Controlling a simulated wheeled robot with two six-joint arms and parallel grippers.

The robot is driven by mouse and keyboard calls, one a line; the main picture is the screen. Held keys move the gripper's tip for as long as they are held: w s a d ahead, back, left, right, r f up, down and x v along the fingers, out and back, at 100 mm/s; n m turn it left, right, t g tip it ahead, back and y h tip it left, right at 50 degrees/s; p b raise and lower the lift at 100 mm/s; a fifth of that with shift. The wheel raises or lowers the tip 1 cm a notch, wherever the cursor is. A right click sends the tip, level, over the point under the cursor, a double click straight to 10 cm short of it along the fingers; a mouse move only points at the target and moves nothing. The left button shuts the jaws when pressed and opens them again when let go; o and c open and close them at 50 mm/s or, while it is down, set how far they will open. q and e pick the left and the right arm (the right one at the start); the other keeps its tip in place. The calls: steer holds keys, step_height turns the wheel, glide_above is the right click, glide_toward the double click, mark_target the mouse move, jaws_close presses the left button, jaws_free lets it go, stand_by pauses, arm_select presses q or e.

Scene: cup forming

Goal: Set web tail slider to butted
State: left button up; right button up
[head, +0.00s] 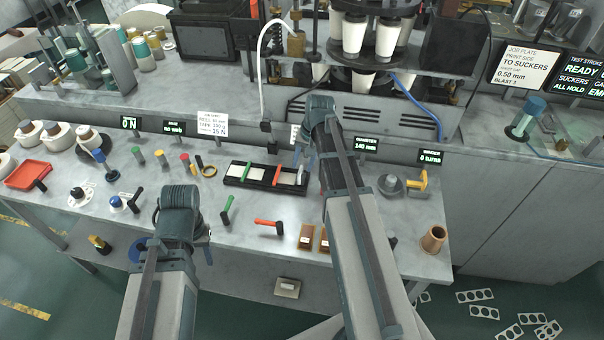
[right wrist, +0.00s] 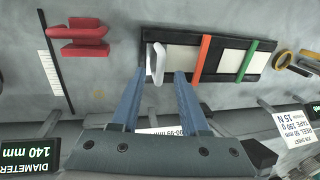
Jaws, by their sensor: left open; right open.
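The white upright tab (right wrist: 158,63), which looks like the web tail slider, stands at one end of a black-framed strip (right wrist: 150,35) with white panels. In the head view the tab (head: 300,175) is at the strip's right end, below my right gripper (head: 305,156). In the right wrist view my right gripper (right wrist: 155,78) is open, its blue fingertips on either side of the tab's lower end. I cannot tell whether they touch it. My left gripper (head: 205,246) is open and empty, low over the table's front edge, mostly hidden by its own arm.
An orange bar (right wrist: 201,58) and a green bar (right wrist: 246,60) cross the strip beside the tab. A red slider (right wrist: 78,40) on a scaled slot is nearby. Green (head: 227,208) and red-orange (head: 268,223) handles stand in front of the strip.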

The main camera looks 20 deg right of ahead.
steer(key=shift+a+f+b, duration=0.1)
steer(key=shift+f+b, duration=0.25)
steer(key=shift+f, duration=0.4)
jaws_close()
stand_by(0.9)
